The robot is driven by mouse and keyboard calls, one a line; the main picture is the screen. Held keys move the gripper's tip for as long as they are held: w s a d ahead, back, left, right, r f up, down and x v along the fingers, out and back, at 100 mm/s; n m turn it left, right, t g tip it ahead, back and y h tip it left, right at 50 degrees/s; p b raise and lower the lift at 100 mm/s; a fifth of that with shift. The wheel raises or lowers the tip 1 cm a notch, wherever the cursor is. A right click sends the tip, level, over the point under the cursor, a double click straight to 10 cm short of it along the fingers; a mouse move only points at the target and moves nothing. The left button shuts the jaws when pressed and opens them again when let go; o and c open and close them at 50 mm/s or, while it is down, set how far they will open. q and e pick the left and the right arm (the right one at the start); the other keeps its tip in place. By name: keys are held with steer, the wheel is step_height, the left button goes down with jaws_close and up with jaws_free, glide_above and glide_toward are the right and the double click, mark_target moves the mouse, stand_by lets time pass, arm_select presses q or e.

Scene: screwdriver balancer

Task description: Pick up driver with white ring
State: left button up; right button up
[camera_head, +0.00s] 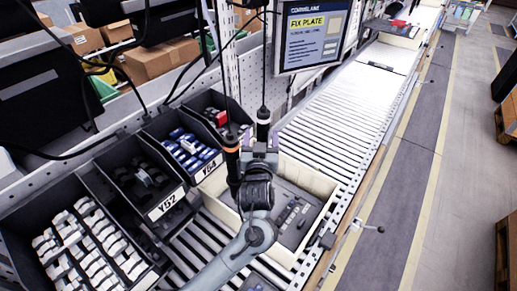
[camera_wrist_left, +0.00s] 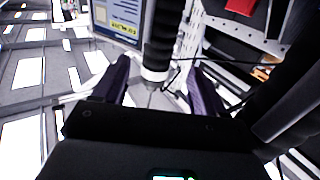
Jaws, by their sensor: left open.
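The driver with the white ring (camera_head: 263,116) hangs upright on a cable at the centre of the head view. In the left wrist view its black body and white ring (camera_wrist_left: 155,73) show between the two fingers, with a gap visible on each side. My left gripper (camera_head: 260,144) is open, with its fingers at the lower part of this driver. The fingers also show in the left wrist view (camera_wrist_left: 158,84). The driver with the orange ring (camera_head: 231,158) hangs just left of my gripper. The lower end of the white-ring driver is hidden by my gripper. My right gripper is not in view.
Dark bins with white, dark and blue parts stand at the left, one marked Y52 (camera_head: 164,206). A light-rimmed tray (camera_head: 318,184) sits beneath my gripper on the roller conveyor (camera_head: 330,122). A screen (camera_head: 310,36) hangs behind the drivers. Cables hang near my gripper.

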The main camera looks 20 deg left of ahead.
mark_target(262, 128)
arm_select(q)
steer(key=x, duration=0.3)
steer(key=shift+w, duration=0.1)
steer(key=shift+w+a+r+p, duration=0.1)
steer(key=shift+w+a+p, duration=0.05)
steer(key=shift+w+p, duration=0.4)
steer(key=x, duration=0.3)
steer(key=shift+p, duration=0.4)
steer(key=shift+w, duration=0.55)
steer(key=c, duration=1.2)
jaws_close()
